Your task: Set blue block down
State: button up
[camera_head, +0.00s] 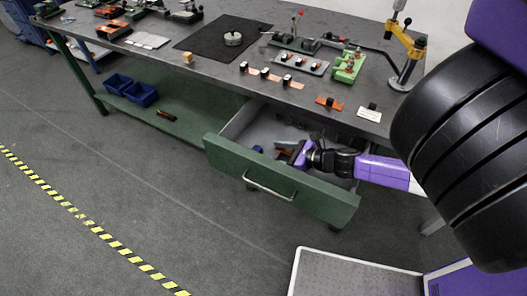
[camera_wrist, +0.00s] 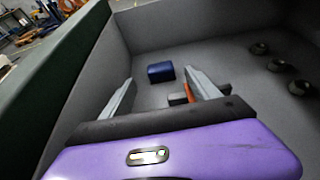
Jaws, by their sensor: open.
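The blue block (camera_wrist: 161,72) lies on the grey floor of an open drawer, beyond and between my fingertips in the wrist view. A small part of it shows in the head view (camera_head: 257,149), near the drawer's front. My gripper (camera_wrist: 160,90) is open with nothing between its fingers. In the head view my gripper (camera_head: 300,153) reaches down into the drawer (camera_head: 282,180) from the right. An orange and dark item (camera_wrist: 186,93) lies by the right finger, partly hidden by it.
Several round dark knobs (camera_wrist: 279,66) stand on the right of the drawer floor. The drawer's green front (camera_wrist: 58,85) rises close on the left. The workbench (camera_head: 205,62) above holds a black mat (camera_head: 208,42), fixtures and small parts.

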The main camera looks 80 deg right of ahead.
jog(key=shift+v, duration=1.95)
jog(key=shift+r, duration=0.1)
